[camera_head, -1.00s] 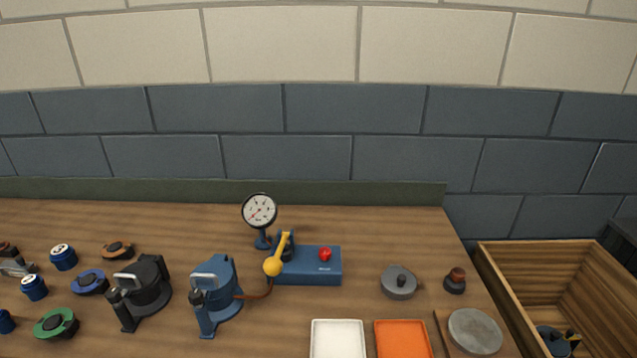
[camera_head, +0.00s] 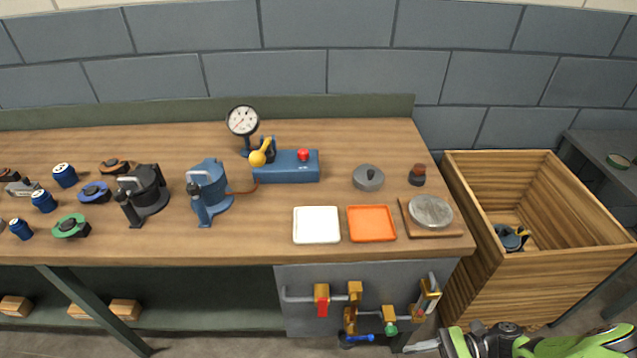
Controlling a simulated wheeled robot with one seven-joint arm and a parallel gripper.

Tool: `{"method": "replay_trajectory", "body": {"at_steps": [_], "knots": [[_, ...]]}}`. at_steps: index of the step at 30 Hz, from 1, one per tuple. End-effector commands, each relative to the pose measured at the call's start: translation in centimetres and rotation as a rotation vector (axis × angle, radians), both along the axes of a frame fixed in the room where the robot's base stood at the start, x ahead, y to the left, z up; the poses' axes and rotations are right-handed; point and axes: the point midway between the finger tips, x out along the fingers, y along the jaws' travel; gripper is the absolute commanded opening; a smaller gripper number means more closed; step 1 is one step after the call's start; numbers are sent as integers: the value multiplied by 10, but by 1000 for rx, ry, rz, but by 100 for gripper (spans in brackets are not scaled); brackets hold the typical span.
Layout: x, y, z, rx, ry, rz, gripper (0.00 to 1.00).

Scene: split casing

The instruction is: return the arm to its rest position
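My arm, light green and black, shows at the bottom right corner, in front of the bench and below the wooden crate. What looks like my gripper (camera_head: 424,346) is a small grey end pointing left, low by the bench's right leg. It is partly cut off by the lower picture edge. Its fingers are too small and unclear to show whether they are open or shut. I see nothing clearly held in it. It is apart from the things on the bench top.
The wooden bench (camera_head: 330,248) carries a blue gauge press (camera_head: 288,168), two clamp-like devices, a white tray (camera_head: 316,225), an orange tray (camera_head: 371,223) and a grey disc (camera_head: 430,211). Tools hang on the front panel (camera_head: 300,272). A wooden crate (camera_head: 560,262) stands right, holding a blue-black part.

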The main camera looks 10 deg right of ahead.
Motion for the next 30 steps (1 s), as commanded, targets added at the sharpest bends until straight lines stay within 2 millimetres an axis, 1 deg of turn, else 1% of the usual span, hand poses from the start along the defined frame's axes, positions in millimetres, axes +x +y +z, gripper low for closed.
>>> {"method": "replay_trajectory", "body": {"at_steps": [8,11,14,17,19,23,24,26,27,29,30], "knots": [[8,-7,29,-172,-26,130,34],[14,-9,46,-260,-48,199,34],[21,-9,67,-371,-85,282,34],[31,-5,97,-515,-149,392,34],[38,0,124,-636,-216,483,34],[47,18,175,-856,-376,644,34],[49,25,191,-921,-434,688,34],[49,36,215,-1013,-528,754,34],[48,43,230,-1074,-595,793,34],[44,55,252,-1158,-702,848,34],[41,62,266,-1213,-777,880,34]]}}
